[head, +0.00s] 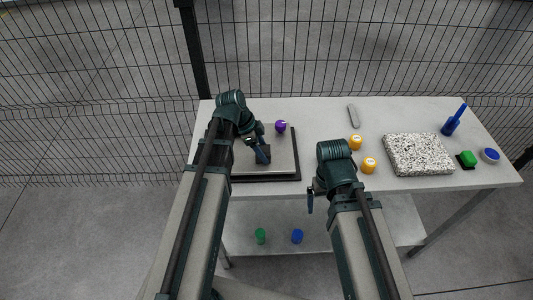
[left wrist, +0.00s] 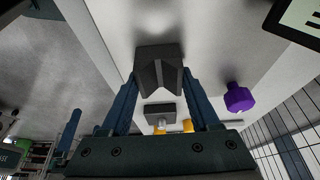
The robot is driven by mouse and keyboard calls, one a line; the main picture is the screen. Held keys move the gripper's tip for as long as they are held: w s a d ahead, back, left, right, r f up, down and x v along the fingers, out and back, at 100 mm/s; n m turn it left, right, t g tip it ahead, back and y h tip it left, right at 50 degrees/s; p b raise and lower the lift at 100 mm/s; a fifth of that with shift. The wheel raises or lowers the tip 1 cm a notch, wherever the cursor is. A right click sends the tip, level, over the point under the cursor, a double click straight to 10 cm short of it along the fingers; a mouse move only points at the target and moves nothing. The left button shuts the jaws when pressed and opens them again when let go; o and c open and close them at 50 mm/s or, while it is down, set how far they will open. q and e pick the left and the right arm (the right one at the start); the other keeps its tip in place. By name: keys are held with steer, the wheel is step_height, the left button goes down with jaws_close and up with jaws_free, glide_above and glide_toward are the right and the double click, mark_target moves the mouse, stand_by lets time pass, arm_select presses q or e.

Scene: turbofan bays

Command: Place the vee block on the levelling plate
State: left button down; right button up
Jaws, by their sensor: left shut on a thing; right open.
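The vee block (left wrist: 158,70) is a dark grey block with a V-shaped notch. In the left wrist view it sits between the two blue fingers of my left gripper (left wrist: 160,95), which is shut on it. I cannot tell whether the block touches the plate. My right gripper (head: 313,194) is open and empty near the table's front edge, right of the plate.
A purple knob-like piece (head: 281,127) stands at the plate's back right; it also shows in the left wrist view (left wrist: 238,97). Two orange jars (head: 369,165), a speckled slab (head: 418,154), a blue bottle (head: 452,122) and a green piece (head: 468,158) are to the right. Mesh fence stands behind.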

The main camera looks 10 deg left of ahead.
arm_select(q)
steer(key=shift+a, duration=0.2)
steer(key=shift+f, duration=0.1)
steer(key=shift+c, duration=0.6)
jaws_free()
steer(key=shift+s+r+p, duration=0.1)
steer(key=shift+r+p, duration=0.35)
steer(key=shift+r, duration=0.2)
steer(key=p+v, duration=1)
steer(key=v, duration=0.1)
steer(key=shift+a, duration=0.2)
steer(key=shift+f, duration=0.15)
